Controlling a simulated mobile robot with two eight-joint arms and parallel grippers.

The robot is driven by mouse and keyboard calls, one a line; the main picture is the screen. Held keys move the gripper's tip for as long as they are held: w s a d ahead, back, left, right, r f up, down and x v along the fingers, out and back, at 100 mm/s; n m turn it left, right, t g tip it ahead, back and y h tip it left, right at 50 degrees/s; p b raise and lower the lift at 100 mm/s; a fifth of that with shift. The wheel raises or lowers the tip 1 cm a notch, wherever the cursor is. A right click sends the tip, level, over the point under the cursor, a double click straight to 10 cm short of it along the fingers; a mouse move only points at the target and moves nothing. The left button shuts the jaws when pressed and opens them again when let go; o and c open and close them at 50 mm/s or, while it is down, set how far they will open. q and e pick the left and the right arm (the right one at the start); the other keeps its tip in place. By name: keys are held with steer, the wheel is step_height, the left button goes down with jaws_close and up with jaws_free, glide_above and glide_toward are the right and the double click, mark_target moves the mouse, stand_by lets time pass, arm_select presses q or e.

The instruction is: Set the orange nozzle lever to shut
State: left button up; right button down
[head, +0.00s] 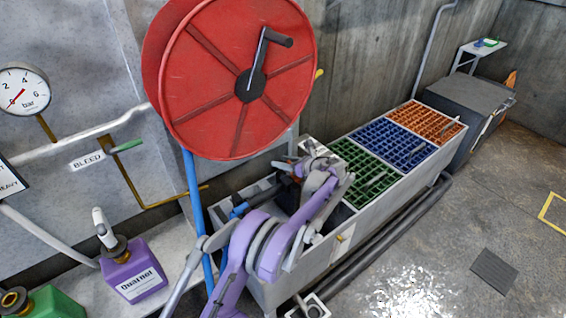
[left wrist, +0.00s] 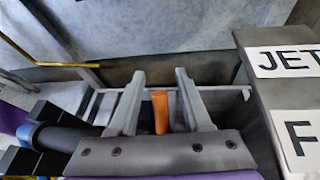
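The orange nozzle lever (left wrist: 160,112) stands upright between the two fingers of my left gripper (left wrist: 160,76) in the left wrist view. The fingers are open, with a gap on each side of the lever. The lever's lower end is hidden behind the gripper's body. A black cylinder with a blue ring, apparently the nozzle (left wrist: 68,138), lies left of the fingers. In the head view my left arm reaches over the near end of the grey trough (head: 262,190), and its gripper (head: 300,163) is partly hidden by its own links.
A panel reading JET (left wrist: 285,62) stands right of the fingers. A red hose reel (head: 240,80) with a blue hose (head: 196,205) rises behind my left arm. Green, blue and orange grates (head: 392,143) cover the trough's far part. A purple jug (head: 133,268) stands at left.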

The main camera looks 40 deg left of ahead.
arm_select(q)
jaws_close()
stand_by(1.3)
